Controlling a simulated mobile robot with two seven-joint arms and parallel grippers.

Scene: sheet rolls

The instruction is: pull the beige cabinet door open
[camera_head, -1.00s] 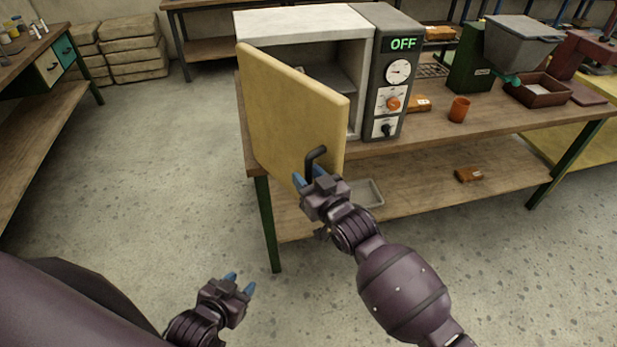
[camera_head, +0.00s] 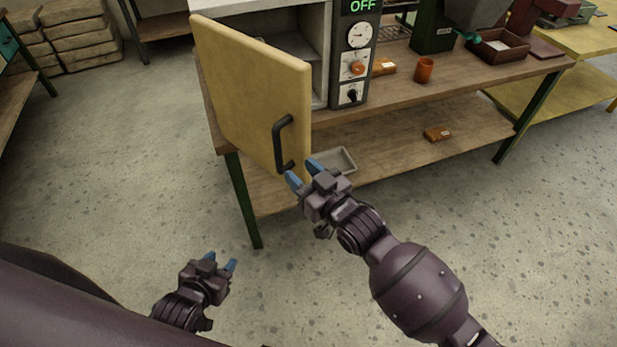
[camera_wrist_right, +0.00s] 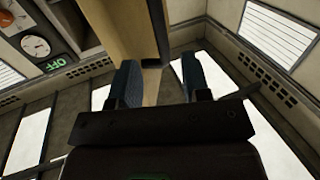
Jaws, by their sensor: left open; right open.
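The beige cabinet door (camera_head: 250,95) stands swung open at the left front of the grey cabinet (camera_head: 265,12). Its dark handle (camera_head: 281,142) is on the outer face near the free edge. My right gripper (camera_head: 306,172) is open and empty, just below and right of the handle and apart from it. In the right wrist view the open fingers (camera_wrist_right: 160,85) have the door's beige edge (camera_wrist_right: 138,40) beyond them. My left gripper (camera_head: 220,261) is open and empty, low above the floor and away from the door.
The cabinet stands on a wooden workbench (camera_head: 400,92) with a control panel reading OFF (camera_head: 358,60). An orange cup (camera_head: 424,70) stands to the right. A grey tray (camera_head: 335,160) lies on the lower shelf behind my right gripper. The floor left of the door is clear.

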